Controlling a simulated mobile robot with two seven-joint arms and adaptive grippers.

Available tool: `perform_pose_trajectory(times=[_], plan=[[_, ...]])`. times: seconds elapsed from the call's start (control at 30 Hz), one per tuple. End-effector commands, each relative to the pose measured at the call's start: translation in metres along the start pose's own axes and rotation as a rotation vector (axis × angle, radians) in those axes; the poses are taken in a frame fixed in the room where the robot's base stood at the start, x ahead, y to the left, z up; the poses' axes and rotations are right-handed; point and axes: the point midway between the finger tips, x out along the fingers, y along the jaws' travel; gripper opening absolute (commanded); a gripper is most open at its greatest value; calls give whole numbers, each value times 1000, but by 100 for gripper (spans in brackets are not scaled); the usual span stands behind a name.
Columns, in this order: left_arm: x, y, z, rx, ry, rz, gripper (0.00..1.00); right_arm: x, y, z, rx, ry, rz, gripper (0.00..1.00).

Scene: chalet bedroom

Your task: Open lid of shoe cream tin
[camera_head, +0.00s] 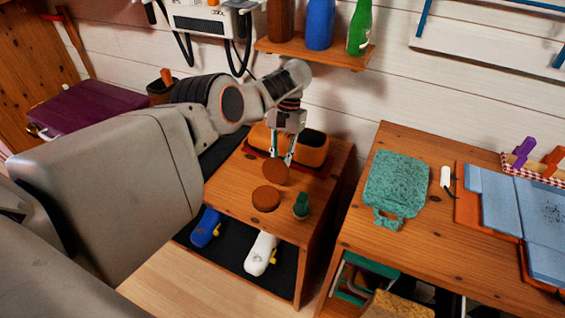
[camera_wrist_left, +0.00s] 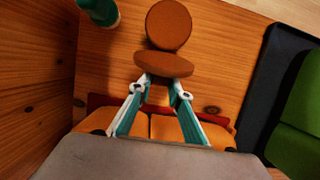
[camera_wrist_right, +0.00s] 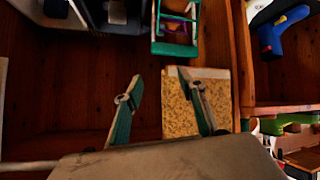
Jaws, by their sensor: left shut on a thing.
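Two brown round pieces of the shoe cream tin show at the small wooden cabinet (camera_head: 232,186). One, the tin base (camera_head: 266,198), lies flat on the cabinet top; it also shows in the left wrist view (camera_wrist_left: 168,24). The other, seemingly the lid (camera_head: 275,174), is between the fingertips of my left gripper (camera_head: 284,158). The lid is tilted in the left wrist view (camera_wrist_left: 163,66), apart from the base or just overlapping it in the picture. My left gripper is shut on it. My right gripper (camera_wrist_right: 160,80) is open and empty, seen only in its own wrist view.
A small green item (camera_head: 301,206) stands right of the tin base. An orange shoe or box (camera_head: 311,148) on a red tray is behind the gripper.

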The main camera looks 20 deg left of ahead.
Motion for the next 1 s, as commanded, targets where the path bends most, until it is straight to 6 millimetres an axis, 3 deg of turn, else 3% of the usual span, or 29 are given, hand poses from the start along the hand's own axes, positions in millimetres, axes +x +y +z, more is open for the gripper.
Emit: perform_pose_trajectory(times=[0.57, 0.6, 0.67, 1.0], plan=[[2, -2, 0, 1, -17, -5, 0, 0, -4, 8, -4, -13, -5, 40], [2, -2, 0, 1, -17, -5, 21, 0, -4, 8, -3, -13, -5, 40], [3, -2, 0, 1, -17, -5, 36, 0, -4, 8, -3, -12, -5, 40], [2, -1, 0, 1, -16, -3, 36, 0, -4, 8, -1, -11, -6, 40]])
